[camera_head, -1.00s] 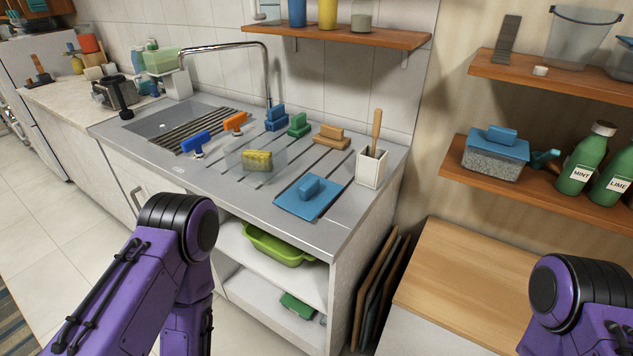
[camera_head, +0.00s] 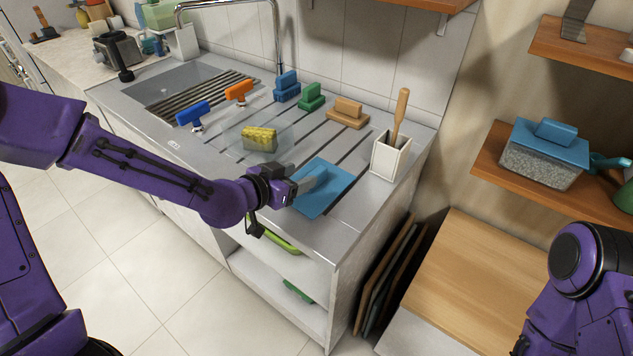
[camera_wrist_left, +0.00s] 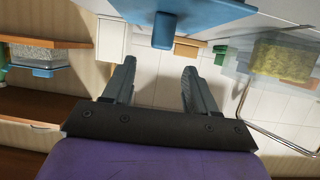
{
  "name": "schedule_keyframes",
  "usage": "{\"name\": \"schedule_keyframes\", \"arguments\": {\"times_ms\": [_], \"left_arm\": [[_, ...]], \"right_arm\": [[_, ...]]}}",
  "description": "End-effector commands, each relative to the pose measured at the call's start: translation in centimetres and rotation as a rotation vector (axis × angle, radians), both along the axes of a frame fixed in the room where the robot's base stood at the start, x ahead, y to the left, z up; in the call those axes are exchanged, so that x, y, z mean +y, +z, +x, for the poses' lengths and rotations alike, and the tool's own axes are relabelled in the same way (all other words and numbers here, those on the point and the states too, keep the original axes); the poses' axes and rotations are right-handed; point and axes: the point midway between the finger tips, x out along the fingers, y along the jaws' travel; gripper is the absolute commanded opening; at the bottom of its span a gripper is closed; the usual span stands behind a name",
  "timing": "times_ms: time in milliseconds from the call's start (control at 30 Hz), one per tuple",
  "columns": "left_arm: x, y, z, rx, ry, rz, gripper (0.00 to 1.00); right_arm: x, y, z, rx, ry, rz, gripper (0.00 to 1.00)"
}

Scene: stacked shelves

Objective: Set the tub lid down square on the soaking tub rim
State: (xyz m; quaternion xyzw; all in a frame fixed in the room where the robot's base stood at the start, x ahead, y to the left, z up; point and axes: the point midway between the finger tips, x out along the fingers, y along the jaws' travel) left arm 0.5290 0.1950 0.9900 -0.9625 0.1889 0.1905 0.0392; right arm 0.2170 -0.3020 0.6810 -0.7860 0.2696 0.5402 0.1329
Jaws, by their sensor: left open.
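The blue tub lid (camera_head: 335,190) lies flat on the grey drainboard near its front edge. My left gripper (camera_head: 314,180) reaches over the lid from the left and hides most of its handle. In the left wrist view the lid (camera_wrist_left: 205,12) fills the top, and its upright handle (camera_wrist_left: 163,32) is lined up between the open fingers (camera_wrist_left: 160,65), just beyond the tips. The clear soaking tub (camera_head: 284,142) stands uncovered behind and left of the lid, with a yellow sponge (camera_head: 259,139) in it. My right gripper is out of view.
A white holder (camera_head: 390,157) with a wooden handle is right of the lid. A blue-lidded box (camera_head: 540,160) sits on the right shelf.

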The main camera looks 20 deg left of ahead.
Motion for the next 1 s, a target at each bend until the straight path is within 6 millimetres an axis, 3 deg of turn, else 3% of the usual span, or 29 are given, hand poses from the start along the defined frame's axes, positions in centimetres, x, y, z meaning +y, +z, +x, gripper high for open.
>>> {"name": "schedule_keyframes", "arguments": {"times_ms": [400,667,833,867,1000], "left_arm": [[-1.9,-3.0,4.1,0.003,0.002,-0.001,0.57],[-2.1,-3.2,4.5,0.0,0.002,-0.003,0.57],[-2.1,-3.2,4.5,0.0,0.002,-0.003,0.05],[-2.1,-3.2,4.5,0.001,0.002,-0.002,0.01],[-2.1,-3.2,4.5,0.001,0.002,-0.002,0.01]], "right_arm": [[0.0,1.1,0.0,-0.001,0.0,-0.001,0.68],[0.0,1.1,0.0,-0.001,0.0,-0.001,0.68],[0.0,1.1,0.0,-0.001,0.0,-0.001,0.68],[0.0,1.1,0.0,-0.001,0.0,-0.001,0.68],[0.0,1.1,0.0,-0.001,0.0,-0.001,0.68]]}}
